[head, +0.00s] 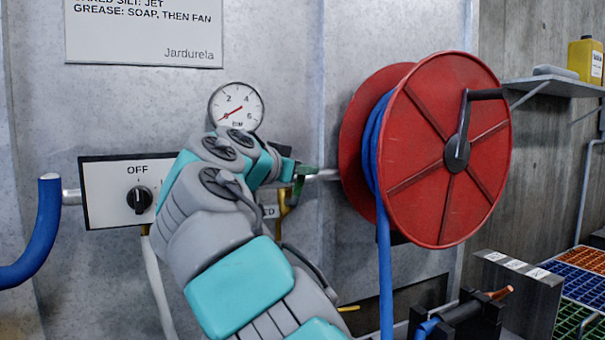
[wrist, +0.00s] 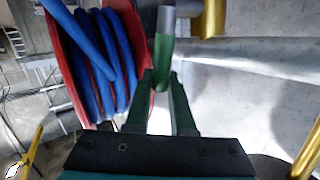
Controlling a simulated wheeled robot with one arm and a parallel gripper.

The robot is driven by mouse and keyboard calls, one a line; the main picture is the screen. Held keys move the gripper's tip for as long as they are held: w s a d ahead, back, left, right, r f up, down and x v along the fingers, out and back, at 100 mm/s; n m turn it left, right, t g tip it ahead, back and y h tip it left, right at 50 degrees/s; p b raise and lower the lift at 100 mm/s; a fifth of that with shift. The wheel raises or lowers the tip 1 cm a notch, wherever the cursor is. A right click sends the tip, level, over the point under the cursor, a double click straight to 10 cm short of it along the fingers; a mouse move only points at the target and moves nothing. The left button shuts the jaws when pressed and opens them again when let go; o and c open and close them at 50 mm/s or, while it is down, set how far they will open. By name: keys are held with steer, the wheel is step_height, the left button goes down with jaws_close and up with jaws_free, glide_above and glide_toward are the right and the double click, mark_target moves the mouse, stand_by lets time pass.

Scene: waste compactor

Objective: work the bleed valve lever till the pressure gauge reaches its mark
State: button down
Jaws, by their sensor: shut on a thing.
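The pressure gauge (head: 236,107) is a round white dial on the metal wall in the head view. Its red needle slants toward the lower left of the dial, below the 2; I cannot make out a separate target mark. My gripper (head: 303,172) is right of and below the gauge, partly hidden by my arm. In the wrist view my gripper (wrist: 162,92) has its dark green fingers closed around the green bleed valve lever (wrist: 161,66). The lever's upper end meets a grey fitting beside a brass part (wrist: 213,18). The head view hides most of the valve.
A red hose reel (head: 445,150) with blue hose stands close right of my gripper. A switch panel (head: 110,190) marked OFF is to the left, with a blue hose (head: 35,240) beside it. A shelf (head: 550,87) holds a yellow canister (head: 585,60) at far right.

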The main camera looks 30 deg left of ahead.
steer(key=shift+w+d+f+m+g+p, duration=0.25)
steer(key=shift+w+f+m+g+p, duration=0.1)
steer(key=shift+g+p, duration=0.3)
steer(key=shift+w+d+f+g, duration=0.1)
steer(key=shift+f+g, duration=0.2)
steer(key=shift+g, duration=0.05)
steer(key=shift+f, duration=0.1)
steer(key=c, duration=0.8)
jaws_free()
steer(key=shift+o, duration=0.2)
steer(key=shift+r, duration=0.2)
steer(key=v, duration=0.7)
steer(key=shift+s, duration=0.4)
steer(key=shift+d+r, duration=0.1)
steer(key=shift+r, duration=0.05)
